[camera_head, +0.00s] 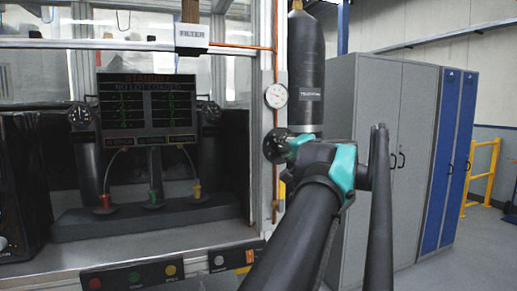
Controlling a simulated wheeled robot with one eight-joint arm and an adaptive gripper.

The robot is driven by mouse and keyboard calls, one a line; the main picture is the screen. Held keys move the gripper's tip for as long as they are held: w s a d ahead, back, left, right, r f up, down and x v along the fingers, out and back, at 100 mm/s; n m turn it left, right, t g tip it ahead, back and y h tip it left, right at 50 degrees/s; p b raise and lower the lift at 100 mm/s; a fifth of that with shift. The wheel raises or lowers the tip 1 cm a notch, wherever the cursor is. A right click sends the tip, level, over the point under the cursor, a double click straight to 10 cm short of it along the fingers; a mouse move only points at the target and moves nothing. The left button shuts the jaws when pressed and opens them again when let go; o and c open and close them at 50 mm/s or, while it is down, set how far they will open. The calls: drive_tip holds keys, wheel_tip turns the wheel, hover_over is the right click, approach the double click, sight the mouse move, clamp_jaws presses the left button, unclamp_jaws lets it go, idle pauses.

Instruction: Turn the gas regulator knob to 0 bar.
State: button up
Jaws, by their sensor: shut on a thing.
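A round white gauge (276,96) is fixed to the post beside the copper pipe. Its needle is too small to read. Just below it is a dark round knob (275,147), which looks like the regulator knob. My gripper (290,143) is at the right side of this knob, shut on it. My dark arm with teal joint covers hides most of the fingers and the area behind them. Any scale marks on the knob cannot be made out.
A tall dark cylinder (306,75) stands right above my wrist. A dark display panel (147,112) and a dark fixture base (150,223) are inside the cabinet at left. Below is a button panel (132,275). Grey lockers (385,130) stand close at right.

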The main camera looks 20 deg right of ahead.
sight(284, 148)
drive_tip(key=n, duration=0.5)
drive_tip(key=shift+f+h, duration=0.15)
drive_tip(key=shift+h, duration=0.15)
drive_tip(key=n, duration=0.5)
drive_tip(key=shift+t, duration=0.3)
drive_tip(key=shift+n, duration=0.3)
drive_tip(key=o, duration=1.2)
drive_tip(key=shift+c, duration=0.2)
drive_tip(key=shift+s, duration=0.15)
drive_tip(key=shift+s, duration=1.8)
drive_tip(key=shift+s+a, duration=0.15)
drive_tip(key=shift+s, duration=1.65)
